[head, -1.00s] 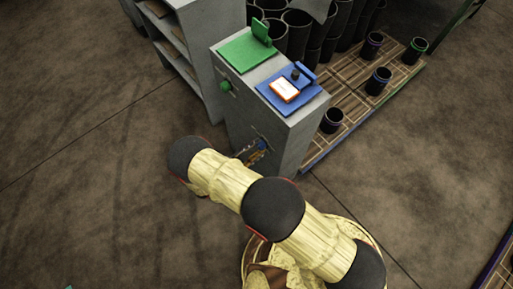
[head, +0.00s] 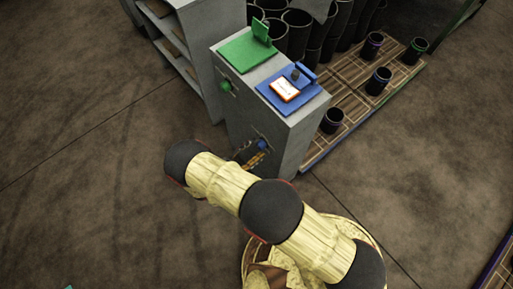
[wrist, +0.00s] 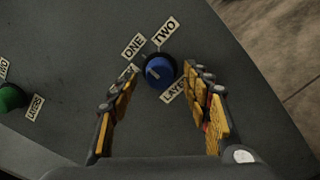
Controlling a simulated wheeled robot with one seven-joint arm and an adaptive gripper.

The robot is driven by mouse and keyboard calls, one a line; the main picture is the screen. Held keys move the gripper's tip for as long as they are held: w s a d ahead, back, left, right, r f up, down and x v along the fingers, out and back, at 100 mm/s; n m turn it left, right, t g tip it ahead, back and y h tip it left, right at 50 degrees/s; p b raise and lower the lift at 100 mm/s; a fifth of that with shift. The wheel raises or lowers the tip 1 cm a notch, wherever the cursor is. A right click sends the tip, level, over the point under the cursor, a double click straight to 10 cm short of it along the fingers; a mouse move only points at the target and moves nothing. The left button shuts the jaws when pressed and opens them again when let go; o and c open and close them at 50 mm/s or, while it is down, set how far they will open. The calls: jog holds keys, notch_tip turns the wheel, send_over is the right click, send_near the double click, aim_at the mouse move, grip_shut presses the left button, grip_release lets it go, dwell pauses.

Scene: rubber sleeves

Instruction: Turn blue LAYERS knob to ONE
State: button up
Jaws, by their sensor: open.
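The blue LAYERS knob (wrist: 160,72) sits on the grey face of the cabinet. Its pale pointer mark is on its left side, towards a label partly covered by my left finger. The ONE label (wrist: 132,46) is at its upper left and the TWO label (wrist: 165,31) above it. The LAYERS label (wrist: 174,92) is below right, partly hidden. My gripper (wrist: 161,80) is open, its yellow-padded fingers on either side of the knob, with gaps between. In the head view the knob (head: 262,144) shows small beside my gripper (head: 251,153).
A green knob (wrist: 12,97) with its own labels is at the left; it also shows in the head view (head: 226,86). Green and blue plates (head: 245,52) lie on the cabinet top. Black sleeves stand on a wooden pallet (head: 345,150) behind. The floor at left is clear.

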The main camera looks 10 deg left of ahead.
jog(key=v, duration=1)
jog(key=shift+s+a, duration=0.25)
jog(key=shift+a, duration=0.05)
